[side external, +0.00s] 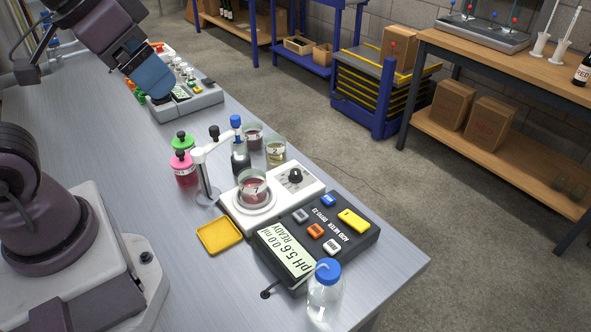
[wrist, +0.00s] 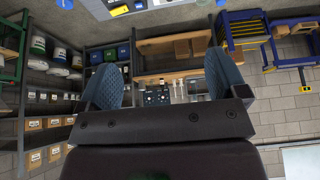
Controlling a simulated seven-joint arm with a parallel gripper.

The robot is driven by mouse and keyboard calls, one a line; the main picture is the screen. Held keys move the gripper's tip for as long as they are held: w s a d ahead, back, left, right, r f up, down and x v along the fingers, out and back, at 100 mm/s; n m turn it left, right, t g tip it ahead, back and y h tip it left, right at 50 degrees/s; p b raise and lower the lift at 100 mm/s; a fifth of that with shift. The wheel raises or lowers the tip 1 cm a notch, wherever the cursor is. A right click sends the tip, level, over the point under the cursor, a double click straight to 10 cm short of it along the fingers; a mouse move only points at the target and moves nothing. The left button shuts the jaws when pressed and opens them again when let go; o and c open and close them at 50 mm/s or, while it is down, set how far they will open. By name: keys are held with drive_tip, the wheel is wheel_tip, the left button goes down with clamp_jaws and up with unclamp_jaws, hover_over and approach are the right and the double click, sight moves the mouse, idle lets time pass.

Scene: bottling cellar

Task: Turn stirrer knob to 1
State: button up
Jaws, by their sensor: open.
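The stirrer (side external: 273,213) is a white unit on the steel bench in the side external view. Its black knob (side external: 295,175) sits on the panel at its right end; the knob's setting is too small to read. A beaker of dark red liquid (side external: 253,188) stands on the stirrer's round plate. My gripper (side external: 153,82) is at the upper left, above the bench and well away from the knob. In the wrist view its two blue padded fingers (wrist: 164,83) stand wide apart with nothing between them.
The acid meter (side external: 318,238), reading pH 5.6, lies in front of the stirrer, with a blue-capped bottle (side external: 325,295) beside it. A white stand (side external: 207,178), pink-capped (side external: 184,172) and green-capped bottles and more beakers (side external: 275,150) crowd behind. A yellow tray (side external: 219,235) lies left.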

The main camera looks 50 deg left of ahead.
drive_tip(key=shift+w+a+f, duration=0.1)
drive_tip(key=shift+f, duration=0.15)
drive_tip(key=c, duration=0.3)
drive_tip(key=shift+w+a+f+g, duration=0.15)
drive_tip(key=shift+w+f+g, duration=0.3)
drive_tip(key=shift+f, duration=0.05)
drive_tip(key=shift+w+a+f+g, duration=0.15)
drive_tip(key=shift+w+f+g, duration=0.3)
drive_tip(key=shift+f, duration=0.05)
drive_tip(key=c, duration=0.3)
drive_tip(key=n+g+h, duration=0.3)
drive_tip(key=n+g, duration=0.4)
drive_tip(key=n, duration=0.2)
hover_over(296, 171)
drive_tip(key=w+a, duration=0.4)
drive_tip(key=shift+f, duration=8.95)
drive_tip(key=x, duration=1.2)
drive_tip(key=shift+s+d, duration=0.2)
drive_tip(key=shift+d, duration=0.05)
drive_tip(key=shift+c, duration=0.6)
drive_tip(key=c, duration=0.8)
